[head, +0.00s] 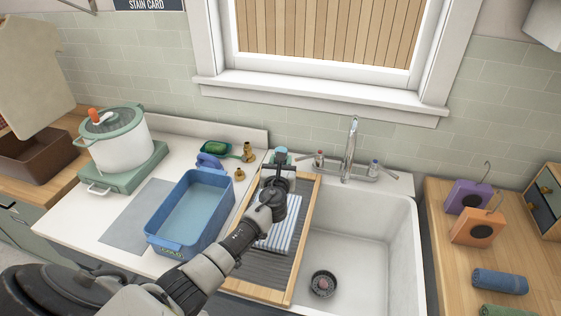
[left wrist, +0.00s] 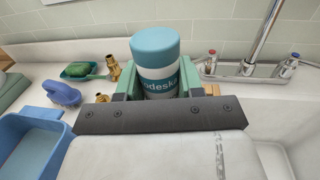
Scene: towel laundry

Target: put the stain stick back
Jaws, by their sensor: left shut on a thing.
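The stain stick (left wrist: 157,68) is a short cylinder with a teal cap, a white band and a teal label with partly hidden lettering. My left gripper (left wrist: 157,88) is shut on it, and it stands upright between the fingers. In the head view the gripper (head: 282,160) is at the back end of the wooden-framed washboard (head: 308,215), near the wall, and only a little teal of the stick shows. I cannot tell whether the stick's base touches anything, as the gripper hides its lower part. My right gripper is not in view.
A striped cloth (head: 278,238) lies on the washboard under my left arm. A blue tub (head: 160,240) stands to the left, with a blue brush (head: 209,161), green soap dish (head: 215,147) and brass fittings (head: 248,153) behind. The white sink (head: 375,255) and faucet (head: 350,145) are right.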

